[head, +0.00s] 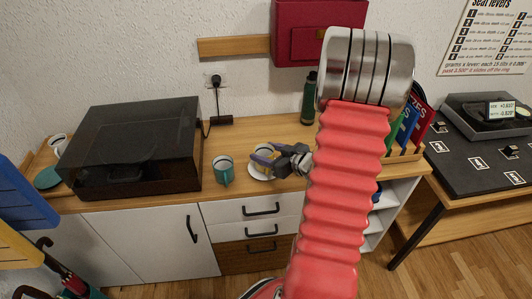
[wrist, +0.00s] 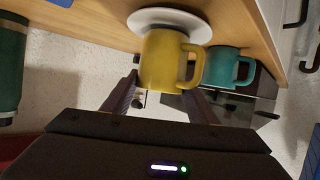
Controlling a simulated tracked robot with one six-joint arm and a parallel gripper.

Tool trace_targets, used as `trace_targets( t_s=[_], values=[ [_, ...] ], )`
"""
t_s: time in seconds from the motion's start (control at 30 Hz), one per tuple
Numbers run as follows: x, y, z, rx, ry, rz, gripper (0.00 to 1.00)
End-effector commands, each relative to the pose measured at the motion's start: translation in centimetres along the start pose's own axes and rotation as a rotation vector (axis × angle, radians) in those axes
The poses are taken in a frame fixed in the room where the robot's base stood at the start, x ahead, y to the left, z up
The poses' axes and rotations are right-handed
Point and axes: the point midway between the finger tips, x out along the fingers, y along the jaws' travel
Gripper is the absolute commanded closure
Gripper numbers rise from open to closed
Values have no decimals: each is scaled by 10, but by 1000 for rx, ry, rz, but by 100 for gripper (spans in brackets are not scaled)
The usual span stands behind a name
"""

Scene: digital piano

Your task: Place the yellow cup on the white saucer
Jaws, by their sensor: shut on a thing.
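My gripper (head: 266,158) is shut on the yellow cup (head: 267,150), one finger on each side of it. In the wrist view, which is upside down, the yellow cup (wrist: 163,62) is between my fingers (wrist: 160,92), its handle to the right. The white saucer (head: 259,174) lies on the wooden cabinet top; it also shows in the wrist view (wrist: 140,19). The cup is upright and overlaps the saucer in both views. I cannot tell whether its base touches the saucer. My gripper hides part of the cup in the head view.
A teal mug (head: 223,172) stands just left of the saucer. A turntable with a dark lid (head: 137,145) is farther left. A green bottle (head: 309,100) stands behind, near the wall. Upright colored sleeves (head: 408,125) are at the right. A white cup (head: 58,145) is at the far left.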

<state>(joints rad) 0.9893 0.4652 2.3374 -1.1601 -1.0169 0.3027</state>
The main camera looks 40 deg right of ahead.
Motion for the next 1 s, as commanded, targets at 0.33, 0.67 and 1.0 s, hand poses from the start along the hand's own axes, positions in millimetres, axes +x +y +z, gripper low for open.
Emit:
trace_targets(
  t_s=[0.33, 0.67, 1.0],
  values=[
    [1, 0, 2, 0, 1, 1, 73],
    [2, 0, 3, 0, 0, 0, 29],
    [1, -1, 1, -1, 1, 0, 28]
  ],
)
